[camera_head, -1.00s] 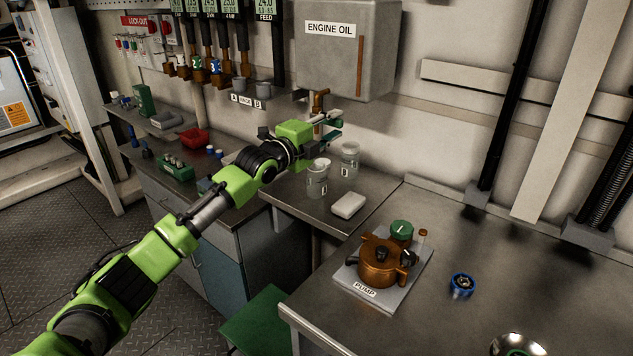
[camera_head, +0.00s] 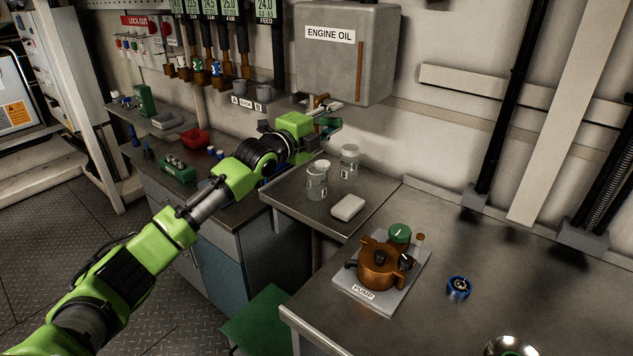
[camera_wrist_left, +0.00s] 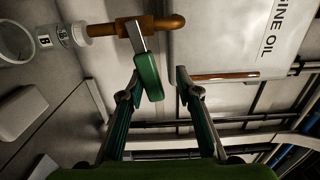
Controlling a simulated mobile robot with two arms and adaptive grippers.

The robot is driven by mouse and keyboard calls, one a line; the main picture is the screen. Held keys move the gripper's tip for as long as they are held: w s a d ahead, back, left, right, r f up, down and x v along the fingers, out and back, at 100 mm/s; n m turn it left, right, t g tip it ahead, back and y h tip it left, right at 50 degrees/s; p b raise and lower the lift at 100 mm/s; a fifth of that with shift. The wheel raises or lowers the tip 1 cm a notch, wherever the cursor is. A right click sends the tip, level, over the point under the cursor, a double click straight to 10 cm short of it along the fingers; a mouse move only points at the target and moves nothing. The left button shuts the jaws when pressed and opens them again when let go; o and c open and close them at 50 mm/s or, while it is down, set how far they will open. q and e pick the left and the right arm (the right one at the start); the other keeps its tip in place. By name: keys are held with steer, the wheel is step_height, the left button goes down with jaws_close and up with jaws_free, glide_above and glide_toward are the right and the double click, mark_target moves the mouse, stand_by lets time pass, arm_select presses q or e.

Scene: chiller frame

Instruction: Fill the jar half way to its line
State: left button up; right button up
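The grey engine oil tank (camera_head: 347,60) hangs on the wall, with a brown tap (camera_head: 321,99) below it. In the left wrist view the tap's lever has a green handle (camera_wrist_left: 149,77). My left gripper (camera_head: 329,120) is at this handle. Its fingers are apart, with the handle between them, nearer the left finger in the wrist view. Two clear jars stand on the counter below, one in front (camera_head: 316,183) and one behind (camera_head: 349,163). A jar marked B (camera_wrist_left: 64,36) shows near the tap's spout in the wrist view. I cannot make out any oil level. My right gripper is out of view.
A white block (camera_head: 348,206) lies in front of the jars. A brown pump (camera_head: 379,265) stands on a grey plate on the nearer bench. A blue-rimmed round part (camera_head: 459,288) lies right of it. A red tray (camera_head: 195,138) is on the left bench.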

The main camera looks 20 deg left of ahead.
arm_select(q)
steer(key=shift+r+p, duration=0.55)
steer(key=shift+r, duration=0.3)
step_height(320, 180, down, 5)
steer(key=shift+r+b, duration=0.1)
steer(key=shift+b, duration=1.1)
steer(key=shift+r, duration=0.1)
steer(key=shift+r+p, duration=2.1)
steer(key=shift+r, duration=0.3)
steer(key=shift+f, duration=0.1)
stand_by(3.1)
